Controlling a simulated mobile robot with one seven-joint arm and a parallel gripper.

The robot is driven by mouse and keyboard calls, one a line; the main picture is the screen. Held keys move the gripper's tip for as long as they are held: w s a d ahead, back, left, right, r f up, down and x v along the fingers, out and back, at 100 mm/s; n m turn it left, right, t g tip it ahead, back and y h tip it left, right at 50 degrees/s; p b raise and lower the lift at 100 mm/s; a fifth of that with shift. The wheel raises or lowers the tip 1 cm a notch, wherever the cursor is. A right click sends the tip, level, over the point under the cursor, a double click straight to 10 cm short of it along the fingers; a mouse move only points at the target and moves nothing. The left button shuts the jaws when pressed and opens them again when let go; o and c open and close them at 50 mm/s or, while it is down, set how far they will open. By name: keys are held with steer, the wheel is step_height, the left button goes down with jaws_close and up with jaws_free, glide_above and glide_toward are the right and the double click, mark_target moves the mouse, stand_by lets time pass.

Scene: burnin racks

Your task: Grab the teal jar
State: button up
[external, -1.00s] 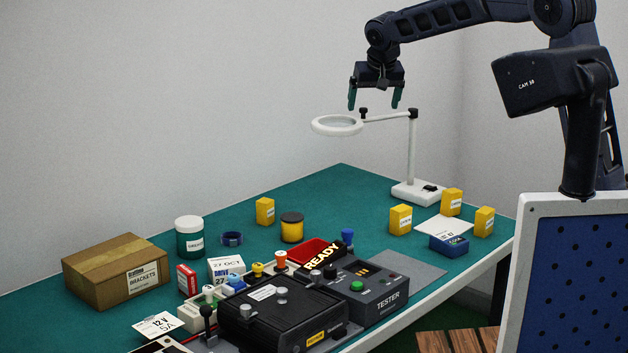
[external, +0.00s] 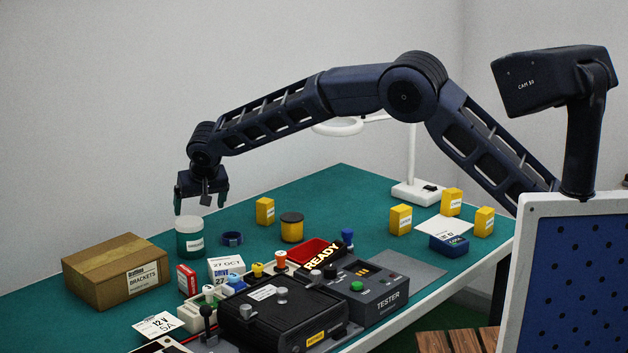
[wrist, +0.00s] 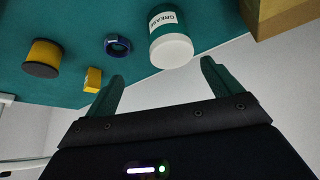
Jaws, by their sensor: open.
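The teal jar (external: 189,240) has a white lid and a white label and stands upright on the teal table, right of the cardboard box. In the wrist view the jar (wrist: 169,40) shows its GREASE label and white lid, just beyond the fingertips. My gripper (external: 199,209) is open and empty, pointing down over the jar, with its fingertips at about the lid's height or above. In the wrist view the two fingers of my gripper (wrist: 161,69) are spread wide, with the jar between their lines but not visibly touched.
A cardboard box (external: 116,272) stands left of the jar. A red box (external: 187,280) stands in front.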

mark_target(190, 234)
steer(key=x, duration=0.3)
steer(key=s+a+x, duration=0.1)
steer(key=x, duration=0.7)
steer(key=shift+s+a+f, duration=0.1)
steer(key=shift+a+f, duration=0.15)
steer(key=shift+f, duration=0.15)
steer(key=shift+c, duration=0.4)
steer(key=c, duration=1.1)
